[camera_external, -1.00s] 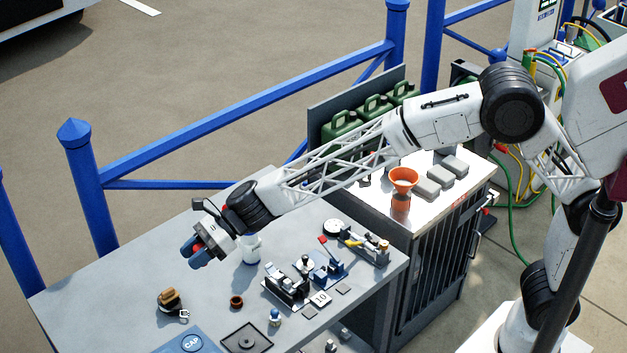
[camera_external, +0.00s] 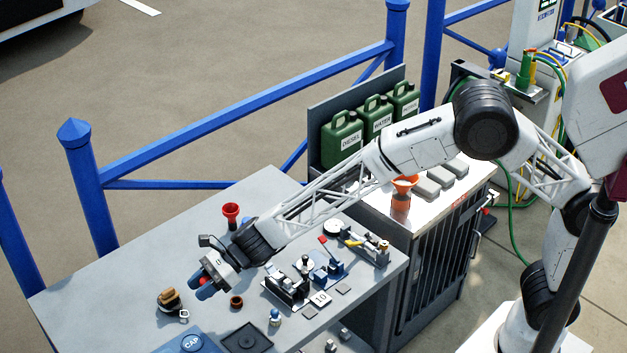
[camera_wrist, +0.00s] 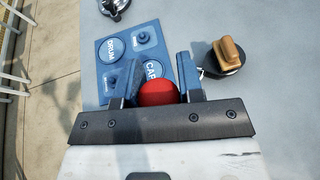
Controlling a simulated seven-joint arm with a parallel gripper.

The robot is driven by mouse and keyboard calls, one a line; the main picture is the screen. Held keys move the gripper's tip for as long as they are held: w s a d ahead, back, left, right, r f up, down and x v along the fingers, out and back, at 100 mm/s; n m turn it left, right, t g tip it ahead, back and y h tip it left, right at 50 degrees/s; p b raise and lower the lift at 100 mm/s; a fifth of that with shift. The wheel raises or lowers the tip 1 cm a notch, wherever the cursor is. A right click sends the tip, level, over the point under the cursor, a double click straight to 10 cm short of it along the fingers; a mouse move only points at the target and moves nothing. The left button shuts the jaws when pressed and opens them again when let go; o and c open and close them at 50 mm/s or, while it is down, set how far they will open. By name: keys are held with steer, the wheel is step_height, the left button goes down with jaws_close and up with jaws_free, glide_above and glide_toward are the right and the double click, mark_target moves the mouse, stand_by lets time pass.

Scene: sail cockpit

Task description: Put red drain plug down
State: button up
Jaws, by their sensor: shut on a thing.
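The red drain plug (camera_wrist: 157,92) shows as a rounded red shape between the blue fingers of my gripper (camera_wrist: 154,80) in the wrist view. My gripper is shut on it. In the external view, my gripper (camera_external: 203,287) hangs low over the grey table (camera_external: 120,262), and a bit of red shows between its fingers. I cannot tell whether the plug touches the table. The blue mat has round spots marked DRUM (camera_wrist: 110,50) and CAP (camera_wrist: 153,69). The fingers hide part of the mat.
A brown-handled black tool (camera_external: 169,298) lies left of my gripper. A small brown ring cup (camera_external: 236,302) and a dark square tray (camera_external: 246,338) are near it. Several fittings (camera_external: 305,275) lie to the right. The table's left part is clear.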

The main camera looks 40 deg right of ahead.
glide_above(208, 322)
steer(key=shift+f, duration=3.15)
steer(key=shift+f, duration=1.85)
steer(key=shift+f, duration=0.2)
steer(key=o, duration=0.9)
steer(key=shift+r, duration=0.1)
steer(key=shift+r, duration=0.1)
steer(key=shift+v, duration=6.05)
